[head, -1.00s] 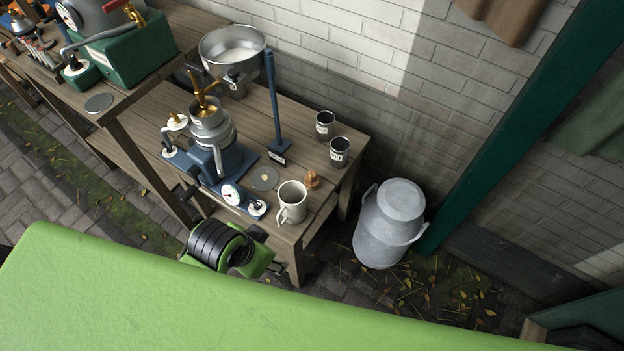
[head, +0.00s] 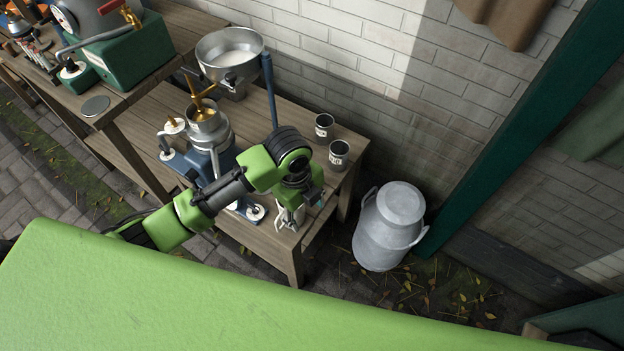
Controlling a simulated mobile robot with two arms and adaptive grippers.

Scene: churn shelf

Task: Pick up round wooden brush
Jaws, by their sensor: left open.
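My left gripper (head: 305,204) is over the front right corner of the wooden table (head: 265,247), pointing down. It is open. Its fingers are small here and partly lost against the things behind them. The round wooden brush, a small brown thing that stood on this corner between the pale mug and the dark cups, is hidden now behind my gripper and wrist. I cannot tell whether the fingers are around it or beside it. My right gripper is not in view.
Beside my gripper is a pale mug (head: 285,219), mostly covered. Two dark cups (head: 339,155) stand behind it. A blue machine with a metal bowl (head: 230,58) is to the left. A grey milk can (head: 388,228) stands on the ground at the right.

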